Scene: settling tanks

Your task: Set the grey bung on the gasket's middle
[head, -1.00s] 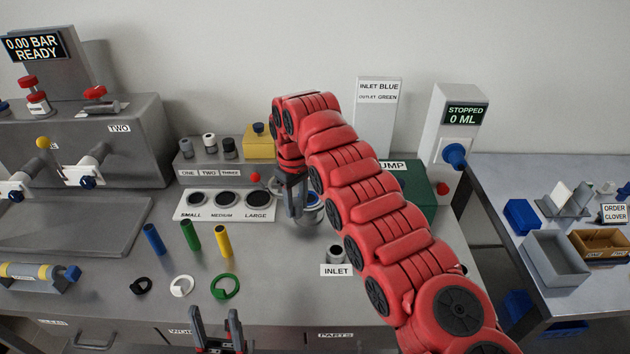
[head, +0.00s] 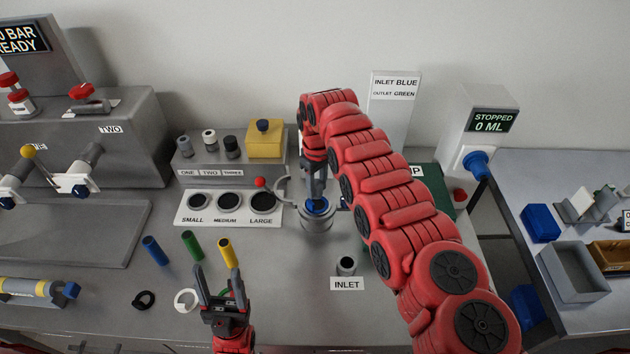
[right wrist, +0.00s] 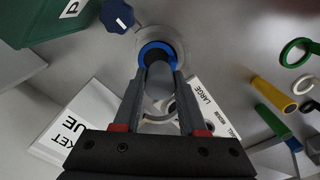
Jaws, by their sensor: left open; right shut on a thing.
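The grey bung (right wrist: 159,80) is between the fingers of my right gripper (right wrist: 155,88) in the right wrist view. The gripper is shut on it. The blue gasket (right wrist: 144,53) is a ring on a round metal seat, and the bung's far end overlaps its opening in that view. In the head view, my right gripper (head: 314,192) points down over the blue gasket (head: 318,206), and its fingers partly hide the bung and ring. I cannot tell whether the bung touches the gasket. My left gripper (head: 219,285) is open and empty above the bench's front.
A black-holed size board (head: 228,221) and a grey rack with a yellow block (head: 265,138) stand left of the seat. Blue, green and yellow tubes (head: 229,253) and rings (head: 186,300) lie at the left front.

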